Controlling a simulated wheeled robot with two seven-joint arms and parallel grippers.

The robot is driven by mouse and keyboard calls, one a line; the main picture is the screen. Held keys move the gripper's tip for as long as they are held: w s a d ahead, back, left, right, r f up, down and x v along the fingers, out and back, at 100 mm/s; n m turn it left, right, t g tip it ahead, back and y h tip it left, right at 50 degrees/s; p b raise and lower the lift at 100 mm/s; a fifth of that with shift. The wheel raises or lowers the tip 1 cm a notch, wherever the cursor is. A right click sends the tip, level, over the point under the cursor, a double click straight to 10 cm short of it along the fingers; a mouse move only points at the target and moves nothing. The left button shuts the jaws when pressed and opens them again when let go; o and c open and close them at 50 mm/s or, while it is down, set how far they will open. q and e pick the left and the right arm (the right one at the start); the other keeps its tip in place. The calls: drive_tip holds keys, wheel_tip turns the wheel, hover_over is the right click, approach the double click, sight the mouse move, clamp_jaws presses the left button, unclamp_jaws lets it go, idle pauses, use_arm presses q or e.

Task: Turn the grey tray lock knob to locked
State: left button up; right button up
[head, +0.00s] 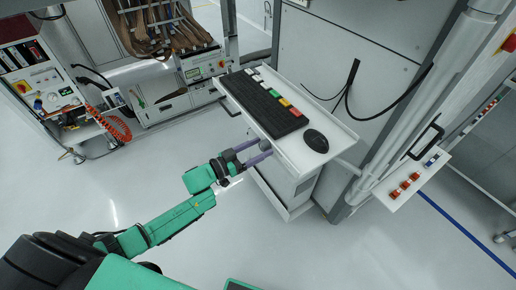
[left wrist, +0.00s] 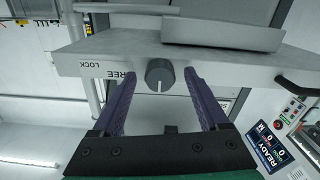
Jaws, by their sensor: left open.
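The grey knob (left wrist: 160,75) is on the front edge of the keyboard tray (left wrist: 215,65), which also shows in the head view (head: 331,148). In the left wrist view the printed words FREE and LOCK appear upside down, to the left of the knob. The white line on the knob points down in that picture. My left gripper (head: 263,151) is open at the tray edge. In the left wrist view its purple fingers (left wrist: 159,80) stand either side of the knob, with a gap on each side. The head view does not show the knob. My right gripper is not in view.
A black keyboard (head: 265,105) with coloured keys and a black mouse (head: 316,141) lie on the tray. A dark cable (head: 349,92) hangs behind it. A small panel with orange switches (head: 405,185) is to the right. The floor on the left is clear.

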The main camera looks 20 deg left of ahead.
use_arm(q)
clamp_jaws()
drive_tip(key=m+b, duration=0.1)
drive_tip(key=m, duration=0.3)
drive_tip(key=shift+f, duration=0.1)
drive_tip(key=m+b, duration=0.1)
drive_tip(key=m, duration=0.4)
drive_tip(key=m+b, duration=0.2)
drive_tip(key=m, duration=0.2)
drive_tip(key=shift+s+f+m, duration=0.1)
drive_tip(key=shift+m, duration=0.2)
drive_tip(key=shift+m+b, duration=1.35)
drive_tip(key=shift+m, duration=0.85)
